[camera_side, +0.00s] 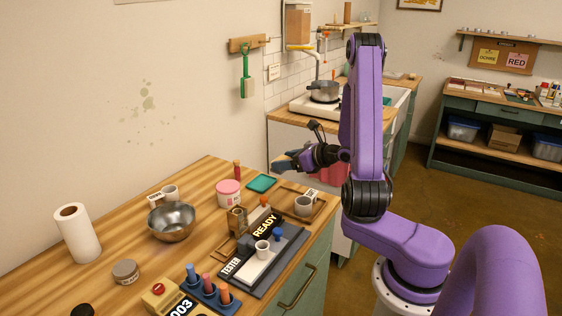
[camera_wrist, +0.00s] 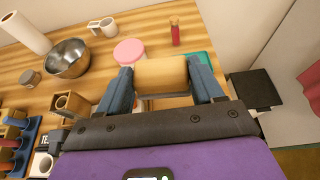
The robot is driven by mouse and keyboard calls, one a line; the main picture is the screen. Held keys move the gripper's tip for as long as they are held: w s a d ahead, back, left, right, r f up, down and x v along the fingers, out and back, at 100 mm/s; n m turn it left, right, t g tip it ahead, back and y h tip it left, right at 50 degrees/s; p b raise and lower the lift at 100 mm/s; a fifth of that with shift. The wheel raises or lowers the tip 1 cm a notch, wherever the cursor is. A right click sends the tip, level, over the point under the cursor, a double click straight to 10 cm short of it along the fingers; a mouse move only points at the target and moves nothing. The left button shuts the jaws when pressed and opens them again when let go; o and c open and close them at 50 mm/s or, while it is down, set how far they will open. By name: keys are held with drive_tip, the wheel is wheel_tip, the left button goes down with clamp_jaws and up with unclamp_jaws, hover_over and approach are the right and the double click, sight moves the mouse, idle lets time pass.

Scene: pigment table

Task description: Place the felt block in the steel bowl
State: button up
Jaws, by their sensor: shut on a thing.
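My gripper (camera_wrist: 160,80) is shut on a tan felt block (camera_wrist: 160,72), held between its two blue fingers. In the side view my gripper (camera_side: 285,165) is raised beyond the far end of the wooden table, pointing left; I cannot make out the block there. The steel bowl (camera_side: 172,232) stands upright on the table, left of and lower than my gripper. It also shows in the wrist view (camera_wrist: 68,62) at the upper left, apart from the gripper, and its visible inside looks empty.
Near the bowl are a white mug (camera_side: 171,192), a paper roll (camera_side: 77,234) and a jar (camera_side: 126,272). A tester tray (camera_side: 275,262) fills the front right.

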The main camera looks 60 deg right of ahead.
drive_tip(key=shift+s+a+r, duration=0.1)
drive_tip(key=shift+s+a, duration=0.05)
drive_tip(key=shift+s, duration=0.05)
drive_tip(key=w+a+r+n+g+y, duration=0.1)
drive_tip(key=a+r+n+y, duration=0.2)
drive_tip(key=a, duration=0.5)
drive_tip(key=w+a+r+n+g+y, duration=0.1)
drive_tip(key=a+r+n+g+y, duration=0.15)
drive_tip(key=a, duration=0.65)
drive_tip(key=w+a+r+n+g+y, duration=0.1)
drive_tip(key=a+r+n+y, duration=0.25)
drive_tip(key=a, duration=0.45)
drive_tip(key=w+d+f+y, duration=0.1)
drive_tip(key=w+f, duration=1.2)
drive_tip(key=w, duration=0.4)
drive_tip(key=shift+d+f+n, duration=0.2)
drive_tip(key=shift+f+n, duration=0.05)
drive_tip(key=shift+n, duration=0.05)
drive_tip(key=shift+f, duration=0.65)
